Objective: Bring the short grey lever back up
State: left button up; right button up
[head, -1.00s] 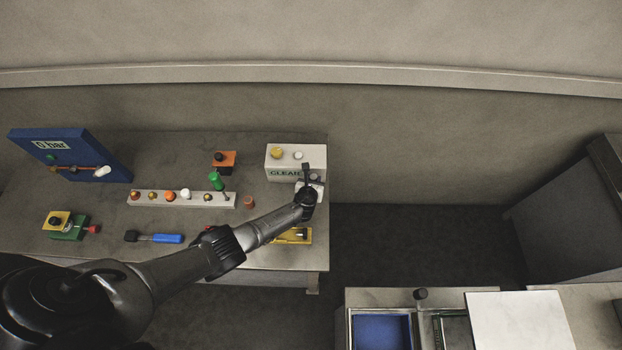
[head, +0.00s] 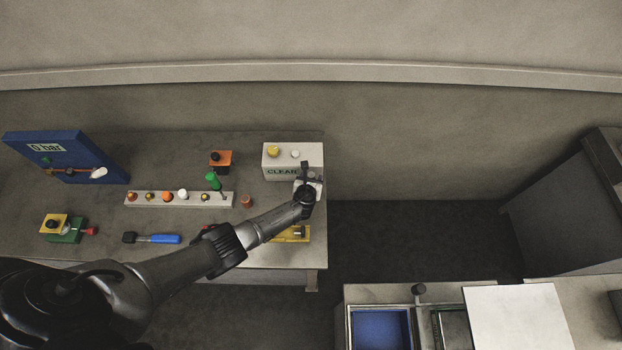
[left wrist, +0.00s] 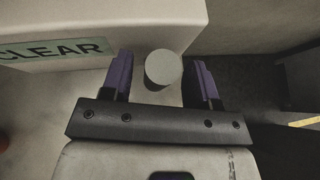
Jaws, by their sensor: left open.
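A round grey end (left wrist: 163,68), seen nearly end-on, stands between my left fingers in the left wrist view, in front of the white CLEAR box (left wrist: 105,25). It looks like the tip of the short grey lever; its shaft is hidden. My left gripper (left wrist: 163,80) is open, with one purple finger on each side of the grey end and gaps showing. In the head view my left gripper (head: 305,178) is at the front right of the CLEAR box (head: 280,160) and hides the lever. My right gripper is not in view.
A yellow block (head: 291,234) lies under my left forearm. A white strip with coloured knobs (head: 143,199), an orange block (head: 221,159) and a blue gauge panel (head: 85,150) stand to the left. The table ends just right of the gripper; a floor gap lies beyond.

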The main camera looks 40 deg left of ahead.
pick_arm(q)
jog(key=p+v, duration=0.5)
jog(key=v, duration=0.9)
jog(key=shift+w, duration=0.1)
dwell(0.4)
